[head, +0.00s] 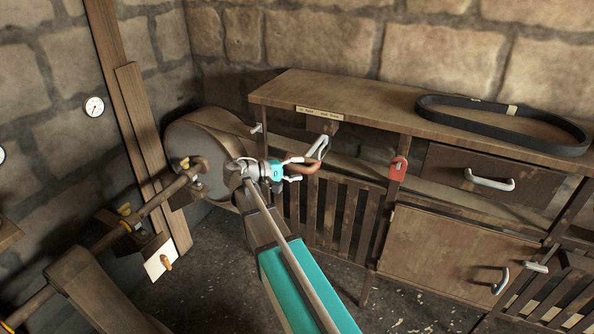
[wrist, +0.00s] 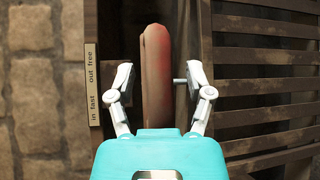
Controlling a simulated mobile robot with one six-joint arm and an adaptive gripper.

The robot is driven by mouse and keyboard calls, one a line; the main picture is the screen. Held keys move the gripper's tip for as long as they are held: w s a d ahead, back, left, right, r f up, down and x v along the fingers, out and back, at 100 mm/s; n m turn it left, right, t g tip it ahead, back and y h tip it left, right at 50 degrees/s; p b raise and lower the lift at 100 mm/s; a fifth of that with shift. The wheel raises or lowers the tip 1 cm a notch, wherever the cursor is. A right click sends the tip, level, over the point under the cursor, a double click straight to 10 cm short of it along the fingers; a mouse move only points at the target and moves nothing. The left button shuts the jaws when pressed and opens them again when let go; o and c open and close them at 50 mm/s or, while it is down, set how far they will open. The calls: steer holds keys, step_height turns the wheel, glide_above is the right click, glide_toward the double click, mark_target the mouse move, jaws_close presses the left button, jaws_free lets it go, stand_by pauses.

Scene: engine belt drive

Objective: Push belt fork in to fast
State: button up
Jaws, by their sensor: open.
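The belt fork handle, a rounded reddish-brown grip (wrist: 155,75), stands upright in the wrist view between the fingers of my gripper (wrist: 159,78). The fingers are open on either side of it, with gaps showing. In the head view my teal and white gripper (head: 294,169) is at the slatted front of the bench, and the reddish grip (head: 310,167) shows at its fingertips. A plate (wrist: 93,85) left of the grip in the wrist view reads "in fast" and "out free". The lower end of the grip is hidden behind my gripper body.
A wooden bench (head: 350,92) runs along the stone wall with a black belt (head: 450,113) on top. A large drum (head: 205,140) stands to the left.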

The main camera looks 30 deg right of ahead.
steer(key=shift+d, duration=0.15)
jaws_close()
stand_by(0.4)
